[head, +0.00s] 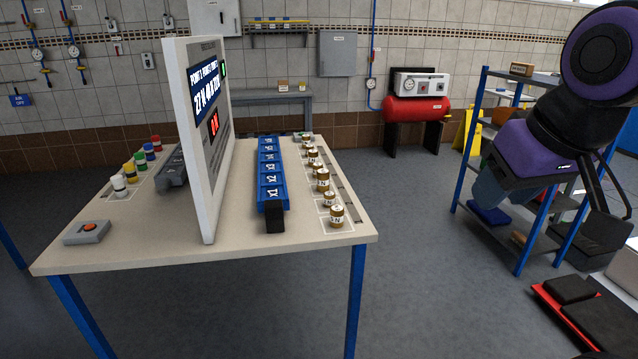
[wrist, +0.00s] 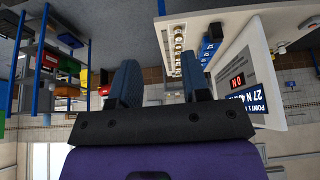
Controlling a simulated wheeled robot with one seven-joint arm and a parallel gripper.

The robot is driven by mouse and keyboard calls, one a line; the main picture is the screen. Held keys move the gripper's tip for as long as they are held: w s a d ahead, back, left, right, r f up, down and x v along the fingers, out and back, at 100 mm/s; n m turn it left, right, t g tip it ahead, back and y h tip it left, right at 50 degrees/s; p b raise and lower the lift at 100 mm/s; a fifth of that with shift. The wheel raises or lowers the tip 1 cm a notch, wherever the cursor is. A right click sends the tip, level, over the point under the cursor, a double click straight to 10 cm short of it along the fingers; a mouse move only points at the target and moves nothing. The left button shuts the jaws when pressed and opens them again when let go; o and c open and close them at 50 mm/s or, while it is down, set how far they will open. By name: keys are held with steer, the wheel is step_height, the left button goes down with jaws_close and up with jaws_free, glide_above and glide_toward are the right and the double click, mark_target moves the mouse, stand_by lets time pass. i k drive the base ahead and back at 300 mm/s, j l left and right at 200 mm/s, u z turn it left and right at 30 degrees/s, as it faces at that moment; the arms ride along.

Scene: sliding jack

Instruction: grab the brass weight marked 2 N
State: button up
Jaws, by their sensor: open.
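Several brass weights with pale labels stand upright in a row along the right side of the table (head: 250,240) in the head view. The nearest weight (head: 337,217) shows an N on its label, but the numbers are too small to read, so I cannot tell which is marked 2 N. The row (wrist: 178,42) also shows, small, in the upside-down wrist view. My gripper (wrist: 158,85) is open and empty, its two blue fingers apart. In the head view it hangs in the air well right of the table, away from the weights.
A blue stepped rail (head: 271,185) marked with multipliers lies left of the weights. A tall display panel (head: 205,140) stands left of it. Colored weights (head: 132,170) and a red-button box (head: 88,231) are further left. A blue-framed shelf (head: 478,140) stands near my arm. Floor between is clear.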

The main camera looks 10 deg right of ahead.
mark_target(329, 197)
steer(key=i+u, duration=0.15)
steer(key=i, duration=0.3)
steer(key=i+l+u, duration=0.15)
steer(key=i, duration=0.25)
steer(key=i+l+u, duration=0.15)
steer(key=i, duration=0.3)
